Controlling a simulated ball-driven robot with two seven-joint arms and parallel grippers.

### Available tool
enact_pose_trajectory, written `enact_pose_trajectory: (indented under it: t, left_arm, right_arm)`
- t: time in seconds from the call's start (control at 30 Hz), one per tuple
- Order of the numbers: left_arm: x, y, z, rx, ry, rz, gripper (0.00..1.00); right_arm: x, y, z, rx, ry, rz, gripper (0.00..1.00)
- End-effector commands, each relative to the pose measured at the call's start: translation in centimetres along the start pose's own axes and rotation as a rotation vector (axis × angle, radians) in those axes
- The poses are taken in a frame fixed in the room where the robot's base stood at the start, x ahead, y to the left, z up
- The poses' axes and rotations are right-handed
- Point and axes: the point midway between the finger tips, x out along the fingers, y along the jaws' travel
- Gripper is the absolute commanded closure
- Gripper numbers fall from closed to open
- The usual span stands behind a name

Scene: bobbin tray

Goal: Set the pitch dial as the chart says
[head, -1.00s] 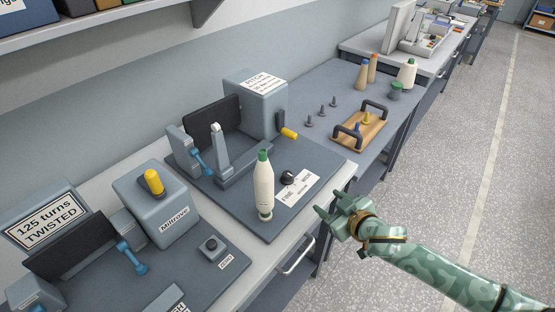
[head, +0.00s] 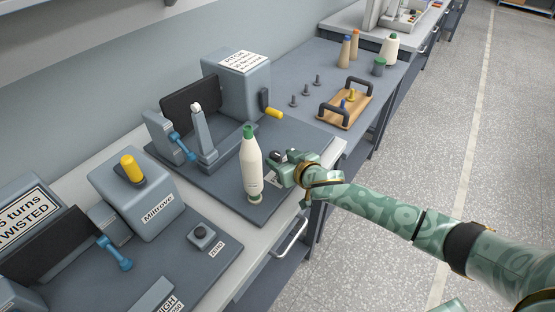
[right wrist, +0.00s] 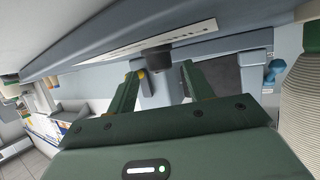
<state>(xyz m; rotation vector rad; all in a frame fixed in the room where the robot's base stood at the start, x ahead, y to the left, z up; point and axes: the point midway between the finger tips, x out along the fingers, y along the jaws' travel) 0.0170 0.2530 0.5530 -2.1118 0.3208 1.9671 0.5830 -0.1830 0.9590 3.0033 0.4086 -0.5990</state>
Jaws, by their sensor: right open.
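The pitch dial, a small black knob (head: 275,156), stands on the grey plate of the back machine, right of the white cone of thread. It also shows in the right wrist view (right wrist: 159,58), ahead of and between my fingertips. My right gripper (head: 281,164) is open and close at the dial, partly covering it and the white scale card beside it. I cannot tell whether a finger touches the knob. The chart (head: 237,62) is a white label on top of the grey box; its heading reads PITCH, its smaller lines are not readable. My left gripper is not in view.
The tall white cone with green top (head: 251,165) stands close left of my right gripper. A yellow-handled crank (head: 272,113) sticks out behind. The Miltrove machine (head: 135,200) is at front left. A wooden tray (head: 345,113) with black handles lies farther back. The aisle floor at right is clear.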

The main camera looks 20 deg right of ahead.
Motion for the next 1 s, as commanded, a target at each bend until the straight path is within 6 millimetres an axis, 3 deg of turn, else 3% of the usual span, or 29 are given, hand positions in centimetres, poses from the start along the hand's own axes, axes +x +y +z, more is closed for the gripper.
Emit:
enact_pose_trajectory:
  t: [0.2,0.5,0.67,1.0]
  left_arm:
    - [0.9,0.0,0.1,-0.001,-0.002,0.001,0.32]
    - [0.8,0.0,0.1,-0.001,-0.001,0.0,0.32]
    - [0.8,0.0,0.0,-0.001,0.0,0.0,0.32]
    - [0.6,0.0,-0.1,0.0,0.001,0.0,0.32]
  right_arm:
    - [2.3,0.0,0.1,-0.001,0.0,0.0,0.48]
    - [2.5,0.0,0.0,0.0,0.0,0.0,0.48]
    - [2.5,0.0,0.0,0.0,0.0,0.0,0.9]
    - [2.5,0.1,-0.1,-0.011,-0.001,-0.025,0.93]
